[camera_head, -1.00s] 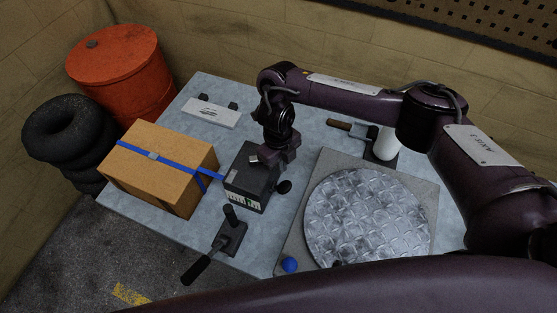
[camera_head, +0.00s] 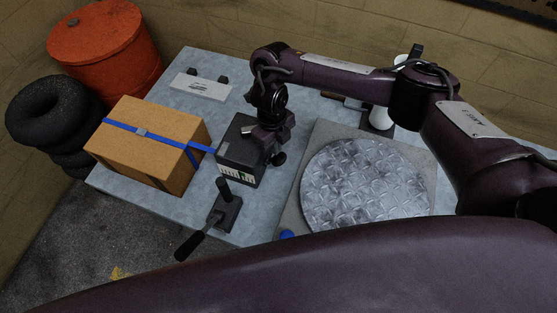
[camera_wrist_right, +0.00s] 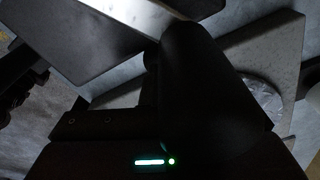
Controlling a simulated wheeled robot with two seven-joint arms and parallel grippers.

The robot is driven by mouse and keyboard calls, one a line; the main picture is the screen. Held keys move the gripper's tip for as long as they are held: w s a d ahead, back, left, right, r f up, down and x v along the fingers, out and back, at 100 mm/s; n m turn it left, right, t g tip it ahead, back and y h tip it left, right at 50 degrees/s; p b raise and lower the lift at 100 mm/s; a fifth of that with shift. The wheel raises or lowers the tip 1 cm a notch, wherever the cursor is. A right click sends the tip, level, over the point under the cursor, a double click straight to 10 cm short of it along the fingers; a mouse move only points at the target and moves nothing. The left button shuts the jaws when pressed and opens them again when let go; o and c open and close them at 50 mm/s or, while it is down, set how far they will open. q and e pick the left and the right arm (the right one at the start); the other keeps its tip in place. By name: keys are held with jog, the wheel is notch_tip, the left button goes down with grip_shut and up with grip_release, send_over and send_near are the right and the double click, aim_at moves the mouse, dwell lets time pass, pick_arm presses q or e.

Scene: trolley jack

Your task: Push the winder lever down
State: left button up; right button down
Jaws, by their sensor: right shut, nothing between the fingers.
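A black box (camera_head: 238,155) with a pale scale on its front stands on the table, tied by a blue strap to a cardboard box. A dark knob (camera_head: 279,158) sticks out at its right side. In front of it, a black lever (camera_head: 190,246) on a flat base (camera_head: 228,212) slants toward the table's front edge. Which of these is the winder lever I cannot tell for sure. My right gripper (camera_head: 271,154) is shut and empty at the box's right edge, close to the knob; contact is unclear. The right wrist view shows the dark gripper body; its fingertips are hard to make out.
The strapped cardboard box (camera_head: 150,145) stands at left. A round metal plate (camera_head: 365,185) on a grey slab lies at right, with a blue ball (camera_head: 287,234) near its front. A white cylinder (camera_head: 379,118) stands behind. An orange drum (camera_head: 105,50) and tyres (camera_head: 50,115) are beyond the table.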

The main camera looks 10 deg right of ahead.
aim_at(276, 159)
notch_tip(276, 159, down, 2)
jog(key=shift+f+b, duration=0.1)
jog(key=shift+b, duration=0.45)
pick_arm(q)
jog(key=shift+s+f, duration=0.25)
jog(key=shift+f, duration=0.3)
jog(key=shift+s+f, duration=0.2)
jog(key=shift+f, duration=0.3)
